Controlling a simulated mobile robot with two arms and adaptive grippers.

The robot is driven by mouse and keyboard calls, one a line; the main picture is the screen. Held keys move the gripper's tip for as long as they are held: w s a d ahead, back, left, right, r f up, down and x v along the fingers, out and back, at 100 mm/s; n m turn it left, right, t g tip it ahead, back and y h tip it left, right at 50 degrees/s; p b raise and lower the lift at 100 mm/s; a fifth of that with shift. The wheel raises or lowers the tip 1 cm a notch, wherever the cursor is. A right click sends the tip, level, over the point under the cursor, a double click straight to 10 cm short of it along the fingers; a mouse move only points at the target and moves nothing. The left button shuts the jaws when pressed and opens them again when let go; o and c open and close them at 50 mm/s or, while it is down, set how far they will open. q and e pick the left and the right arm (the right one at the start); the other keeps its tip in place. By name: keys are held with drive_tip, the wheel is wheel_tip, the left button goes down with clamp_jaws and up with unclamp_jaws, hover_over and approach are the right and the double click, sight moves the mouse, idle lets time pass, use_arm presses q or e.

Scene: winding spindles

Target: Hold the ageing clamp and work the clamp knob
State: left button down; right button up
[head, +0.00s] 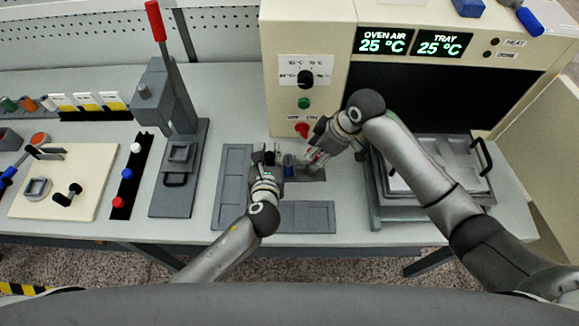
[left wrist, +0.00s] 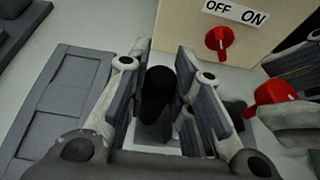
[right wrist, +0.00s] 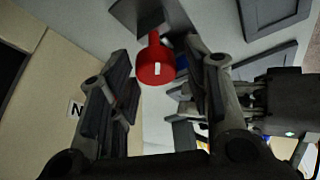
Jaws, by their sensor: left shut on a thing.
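My left gripper (head: 268,158) is shut on the ageing clamp, low over the table in front of the oven. In the left wrist view the dark upright part of the clamp (left wrist: 156,95) stands between the fingers of my left gripper (left wrist: 172,90). The red clamp knob (right wrist: 155,63) shows ahead of the parted fingers of my right gripper (right wrist: 160,85). The knob also shows in the left wrist view (left wrist: 272,96), right of the clamp and beside my right gripper. In the head view my right gripper (head: 320,150) partly hides the knob.
The oven (head: 310,60) stands close behind, with a red switch (head: 302,129) low on its front. A grey frame (head: 233,185) lies left of the clamp. A press with a red-tipped lever (head: 165,100) stands farther left. A tray with handles (head: 435,165) is at the right.

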drive_tip(key=c, duration=0.8)
drive_tip(key=m, duration=0.1)
drive_tip(key=m+t, duration=0.1)
drive_tip(key=m, duration=0.1)
drive_tip(key=shift+s+a+m+h, duration=0.15)
drive_tip(key=shift+m+h, duration=0.15)
drive_tip(key=m+t+h, duration=0.1)
drive_tip(key=m, duration=0.2)
drive_tip(key=m+h, duration=0.1)
drive_tip(key=m, duration=0.1)
drive_tip(key=m+h, duration=0.1)
drive_tip(key=m, duration=0.2)
drive_tip(key=shift+t, duration=0.3)
drive_tip(key=shift+w+d+m, duration=0.2)
drive_tip(key=shift+m, duration=0.4)
drive_tip(key=o, duration=1.2)
